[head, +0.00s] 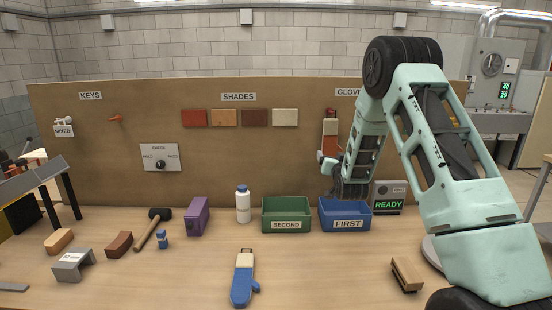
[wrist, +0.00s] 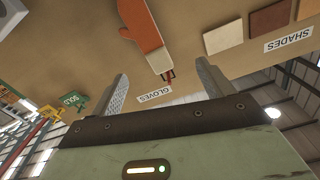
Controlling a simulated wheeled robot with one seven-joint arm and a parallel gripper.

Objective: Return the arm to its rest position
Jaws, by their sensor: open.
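My arm is raised on the right of the head view. My gripper (head: 347,190) hangs above the back of the blue FIRST bin (head: 346,224), in front of the board. In the wrist view my gripper (wrist: 164,85) shows two fingers spread wide apart with nothing between them. Beyond them are the GLOVES label (wrist: 155,95) and an orange-and-white glove (wrist: 143,30) hanging on the board, seen upside down. No brick is in the gripper.
A green SECOND bin (head: 286,220) stands left of the blue one. A white bottle (head: 243,206), purple block (head: 197,217), mallet (head: 152,230), blue glove (head: 243,285) and several bricks lie on the table. The READY display (head: 388,204) stands close behind.

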